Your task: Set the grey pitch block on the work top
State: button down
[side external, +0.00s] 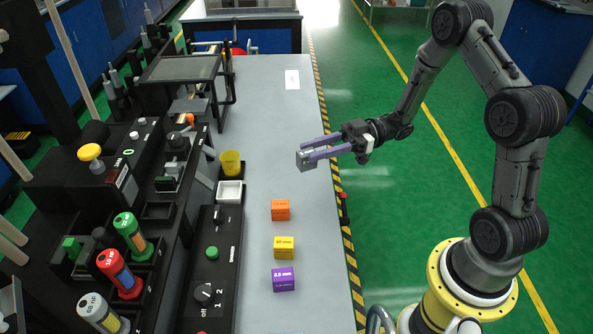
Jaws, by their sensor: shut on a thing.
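The grey pitch block (304,160) is a small grey block at the tips of my gripper (312,153). My gripper has two purple fingers reaching left from the arm, and they are shut on the block. The block appears to be held above the grey work top (265,130), near its right edge. How high it is above the surface is hard to tell from this view. The lettering on the block, if any, is too small to read.
An orange block (281,210), a yellow block (284,247) and a purple block (284,279) stand in a column on the work top. A yellow cup (231,163) and a white tray (230,192) are at left.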

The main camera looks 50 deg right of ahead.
jog(key=w+f, duration=0.2)
jog(key=f, duration=0.1)
jog(key=w+f, duration=0.3)
jog(key=shift+w+a, duration=0.1)
jog(key=shift+a, duration=0.05)
jog(key=shift+w+f, duration=0.15)
jog(key=shift+f, duration=1.45)
jog(key=shift+f, duration=0.1)
jog(key=c, duration=0.6)
grip_release()
